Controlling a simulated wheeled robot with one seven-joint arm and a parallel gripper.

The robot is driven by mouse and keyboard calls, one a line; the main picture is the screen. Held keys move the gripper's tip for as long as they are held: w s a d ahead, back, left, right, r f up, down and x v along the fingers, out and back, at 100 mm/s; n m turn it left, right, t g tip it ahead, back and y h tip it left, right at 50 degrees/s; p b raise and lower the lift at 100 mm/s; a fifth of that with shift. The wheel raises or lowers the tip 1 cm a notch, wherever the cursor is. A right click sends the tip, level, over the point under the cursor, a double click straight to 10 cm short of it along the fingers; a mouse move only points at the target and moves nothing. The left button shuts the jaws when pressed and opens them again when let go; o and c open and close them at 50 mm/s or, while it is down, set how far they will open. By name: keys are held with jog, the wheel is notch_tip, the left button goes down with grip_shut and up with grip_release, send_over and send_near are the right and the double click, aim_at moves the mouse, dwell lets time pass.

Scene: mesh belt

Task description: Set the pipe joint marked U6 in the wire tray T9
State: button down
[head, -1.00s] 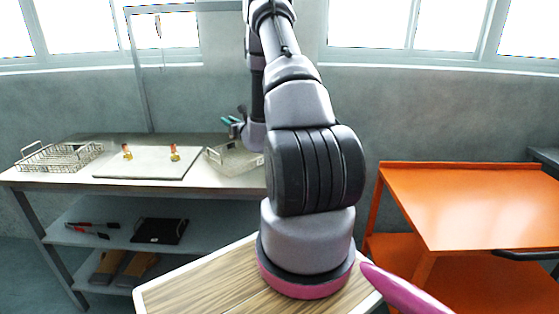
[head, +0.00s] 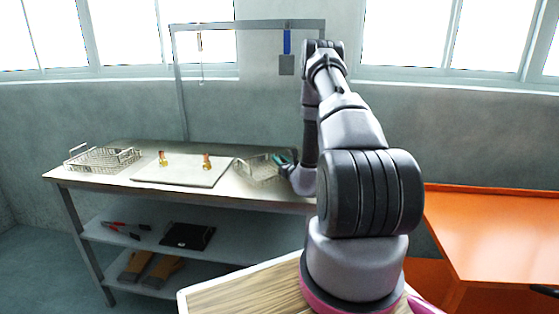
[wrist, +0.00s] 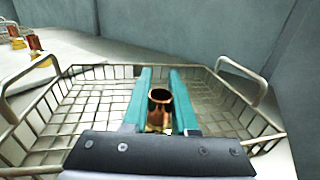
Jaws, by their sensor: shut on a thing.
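My gripper (wrist: 160,74) has teal fingers shut on a copper pipe joint (wrist: 160,102) with a brassy lower part, its open end facing up. In the wrist view they are inside the outline of a wire tray (wrist: 252,112) with raised handles; whether the joint touches the mesh floor I cannot tell. In the head view, my gripper (head: 284,159) is low at this right-hand tray (head: 258,174), and the held joint is hidden. Another wire tray (head: 92,168) is at the bench's left. No U6 or T9 marking is readable.
Two more copper-and-brass joints (head: 163,160) (head: 207,161) stand on a pale board (head: 180,178) between the trays. A hanging blue strip with a grey plate (head: 287,64) is above the bench. The lower shelf holds tools and gloves. An orange table (head: 495,220) stands right.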

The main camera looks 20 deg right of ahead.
jog(key=c, duration=0.7)
grip_release()
jog(key=shift+f, duration=0.1)
